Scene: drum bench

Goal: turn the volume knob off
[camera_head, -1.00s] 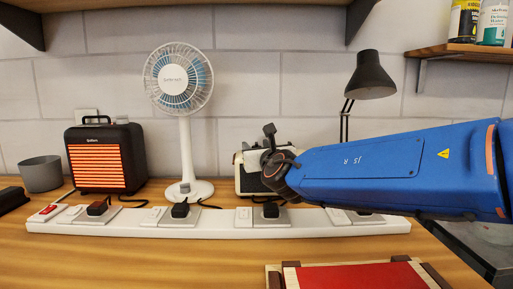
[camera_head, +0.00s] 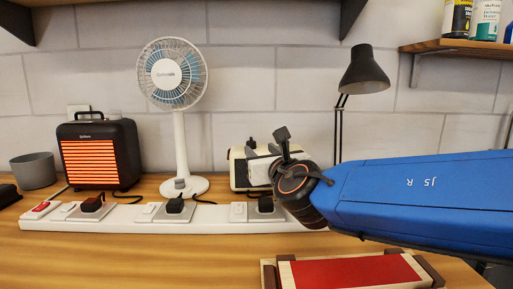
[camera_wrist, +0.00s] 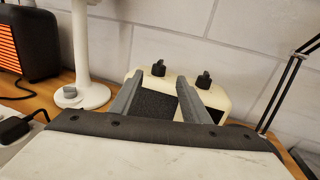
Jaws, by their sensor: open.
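A cream radio-like box (camera_head: 237,168) with a dark front stands against the wall, partly hidden by my arm. In the wrist view the box (camera_wrist: 222,99) shows two black knobs on its top, a left knob (camera_wrist: 158,68) and a right knob (camera_wrist: 204,80). No readable label tells which is the volume knob. My gripper (camera_wrist: 160,77) is open and empty, its grey fingers pointing toward the box. In this view the left knob appears between the fingertips and the right knob just outside the right finger. I see no contact with either knob.
A white power strip (camera_head: 130,219) with plugs runs along the wooden bench. A white fan (camera_head: 180,130) and a glowing heater (camera_head: 98,155) stand left of the box. A black lamp (camera_head: 365,72) stands right. A red-topped wooden piece (camera_head: 350,272) lies in front.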

